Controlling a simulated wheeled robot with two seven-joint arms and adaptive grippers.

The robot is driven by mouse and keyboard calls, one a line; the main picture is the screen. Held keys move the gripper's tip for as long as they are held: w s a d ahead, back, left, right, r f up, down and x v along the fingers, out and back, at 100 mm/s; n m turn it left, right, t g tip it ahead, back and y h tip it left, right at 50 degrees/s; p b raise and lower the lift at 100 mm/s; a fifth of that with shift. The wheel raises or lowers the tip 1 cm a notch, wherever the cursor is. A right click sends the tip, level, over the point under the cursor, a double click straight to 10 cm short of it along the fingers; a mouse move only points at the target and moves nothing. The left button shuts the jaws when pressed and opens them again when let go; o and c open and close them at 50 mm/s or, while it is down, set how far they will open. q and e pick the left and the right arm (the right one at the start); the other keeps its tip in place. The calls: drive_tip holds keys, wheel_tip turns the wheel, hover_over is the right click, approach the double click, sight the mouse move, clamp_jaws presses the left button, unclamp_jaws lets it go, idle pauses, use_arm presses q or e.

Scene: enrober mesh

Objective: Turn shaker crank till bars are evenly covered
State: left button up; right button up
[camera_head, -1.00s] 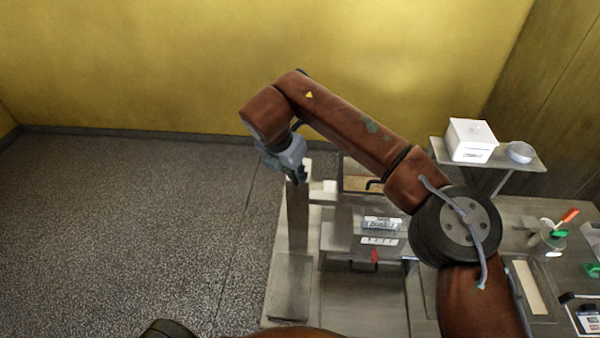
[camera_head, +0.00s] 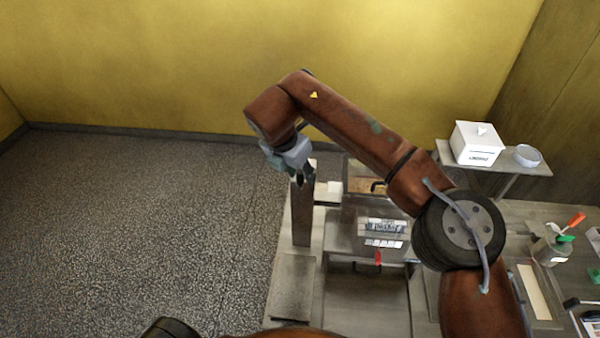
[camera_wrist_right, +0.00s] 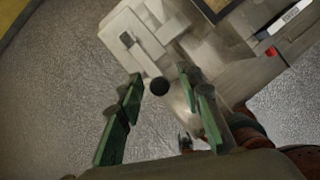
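In the right wrist view, a round black knob (camera_wrist_right: 160,86) sits on the end of a pale crank arm (camera_wrist_right: 137,50) on the side of a light grey machine. My right gripper (camera_wrist_right: 162,98) is open, with its green fingers on either side of the knob in the picture; contact cannot be told. In the head view my right gripper (camera_head: 304,178) is at the top of a tall post (camera_head: 302,215), where the crank is hidden. A row of small white pieces (camera_head: 384,244) lies by a labelled plate (camera_head: 383,227). Whether they are the bars is unclear.
A side shelf (camera_head: 510,164) holds a white lidded box (camera_head: 477,143) and a bowl (camera_head: 527,156). At the right, a container (camera_head: 549,250) holds orange- and green-handled tools. My right arm hides part of the bench. Open floor (camera_head: 130,220) lies to the left.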

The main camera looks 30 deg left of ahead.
drive_tip(key=v, duration=1.2)
